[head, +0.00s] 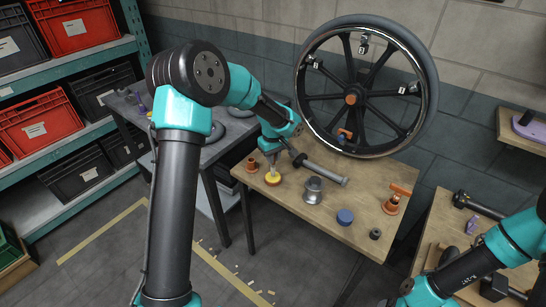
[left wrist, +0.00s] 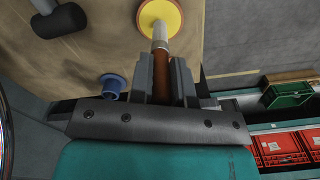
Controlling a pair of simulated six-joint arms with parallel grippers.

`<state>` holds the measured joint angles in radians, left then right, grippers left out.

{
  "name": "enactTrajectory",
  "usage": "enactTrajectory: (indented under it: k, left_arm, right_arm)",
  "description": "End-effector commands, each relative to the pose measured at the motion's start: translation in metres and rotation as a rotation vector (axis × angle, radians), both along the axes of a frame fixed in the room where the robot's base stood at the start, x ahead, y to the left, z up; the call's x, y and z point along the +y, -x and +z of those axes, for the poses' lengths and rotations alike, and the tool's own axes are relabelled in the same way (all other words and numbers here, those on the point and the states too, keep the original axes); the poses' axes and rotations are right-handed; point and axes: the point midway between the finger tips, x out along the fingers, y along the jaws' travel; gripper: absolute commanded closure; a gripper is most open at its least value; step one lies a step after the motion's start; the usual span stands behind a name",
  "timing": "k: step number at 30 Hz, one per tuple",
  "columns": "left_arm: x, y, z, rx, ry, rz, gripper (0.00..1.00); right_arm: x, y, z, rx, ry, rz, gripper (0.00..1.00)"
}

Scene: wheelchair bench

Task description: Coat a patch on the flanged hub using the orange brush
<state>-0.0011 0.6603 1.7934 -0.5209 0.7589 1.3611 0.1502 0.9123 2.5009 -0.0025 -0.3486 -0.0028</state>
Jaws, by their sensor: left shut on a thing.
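My left gripper (head: 270,156) is shut on the orange brush (left wrist: 161,68), whose brown-orange handle sits between the fingers in the left wrist view. In the head view the yellow dish (head: 273,179) is on the wooden table, right below the gripper. I cannot tell whether the bristles touch it. The flanged hub (head: 313,190), a silvery spool shape, stands upright to the right of the dish, apart from the gripper. My right arm shows at lower right, but its gripper is out of view.
A dark-headed rod (head: 322,170) lies behind the hub. A blue round piece (head: 345,217), a dark ring (head: 375,234) and an orange fitting (head: 392,204) are to the right. An orange flanged piece (head: 252,165) is left. A large wheel (head: 366,86) stands behind.

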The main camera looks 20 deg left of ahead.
Motion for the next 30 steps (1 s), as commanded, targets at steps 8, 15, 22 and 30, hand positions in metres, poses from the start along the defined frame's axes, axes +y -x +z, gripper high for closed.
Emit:
enactTrajectory:
  k: [8, 15, 22, 30]
  left_arm:
    - [0.0001, -0.0001, -0.0027, 0.000, 0.000, 0.000, 1.00]
    - [0.0002, 0.0000, -0.0049, 0.000, 0.000, 0.000, 1.00]
    - [0.0002, 0.0000, -0.0070, 0.001, -0.001, 0.000, 1.00]
    - [0.0003, 0.0001, -0.0095, 0.001, -0.001, 0.000, 1.00]
  right_arm:
    - [0.0000, 0.0000, 0.0000, 0.000, 0.000, 0.000, 0.18]
    - [0.0000, 0.0000, 0.0000, 0.000, 0.000, 0.000, 0.18]
    - [0.0000, 0.0000, 0.0000, 0.000, 0.000, 0.000, 0.18]
    - [0.0000, 0.0000, 0.0000, 0.000, 0.000, 0.000, 0.18]
